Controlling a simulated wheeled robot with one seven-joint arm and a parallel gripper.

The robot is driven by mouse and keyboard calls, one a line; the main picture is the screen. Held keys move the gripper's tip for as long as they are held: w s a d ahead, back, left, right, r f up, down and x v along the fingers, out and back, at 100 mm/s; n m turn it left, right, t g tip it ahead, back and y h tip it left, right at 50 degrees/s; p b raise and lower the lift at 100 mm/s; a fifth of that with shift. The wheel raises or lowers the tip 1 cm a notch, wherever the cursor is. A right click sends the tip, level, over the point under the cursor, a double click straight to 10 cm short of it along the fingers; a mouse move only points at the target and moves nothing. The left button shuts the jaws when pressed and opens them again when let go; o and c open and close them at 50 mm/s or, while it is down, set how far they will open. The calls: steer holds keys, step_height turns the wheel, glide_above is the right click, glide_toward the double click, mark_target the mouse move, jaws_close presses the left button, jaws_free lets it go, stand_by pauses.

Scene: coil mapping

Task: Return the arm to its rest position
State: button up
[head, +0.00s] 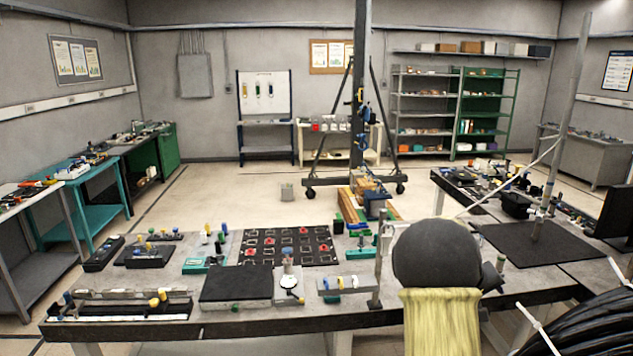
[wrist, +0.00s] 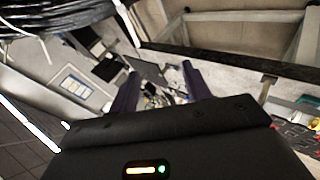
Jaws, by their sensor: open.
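My gripper (wrist: 160,82) shows in the wrist view. Its two dark fingers stand apart with nothing held between them. The black wrist housing with a small lit indicator fills the lower part of that view. Beyond the fingers are blurred small items and grey surfaces, seen tilted, and I cannot tell their distance. In the head view I cannot make out the gripper. A dark rounded part and a yellow sleeve at the lower right of that view hide part of the bench.
A workbench (head: 220,318) spans the front, with a black grid board (head: 262,256), a black pad (head: 237,284) and small parts. A black cable coil (head: 590,330) is at lower right and also shows in the wrist view (wrist: 50,18). A dark mat (head: 530,247) lies right. Open floor (head: 210,200) lies behind.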

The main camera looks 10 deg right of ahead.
steer(key=s+a+f+y+b, duration=0.1)
steer(key=s+a+f+y, duration=0.2)
steer(key=a, duration=0.9)
steer(key=s+a+f+n+y+b, duration=0.1)
steer(key=s+a+f+y, duration=0.1)
steer(key=s+a, duration=0.8)
steer(key=s+a+f+y+b, duration=0.2)
steer(key=s+a, duration=0.4)
steer(key=a, duration=0.9)
steer(key=shift+s+f+y, duration=0.35)
steer(key=shift+f+y, duration=0.5)
steer(key=shift+y, duration=0.05)
steer(key=shift+c, duration=1.3)
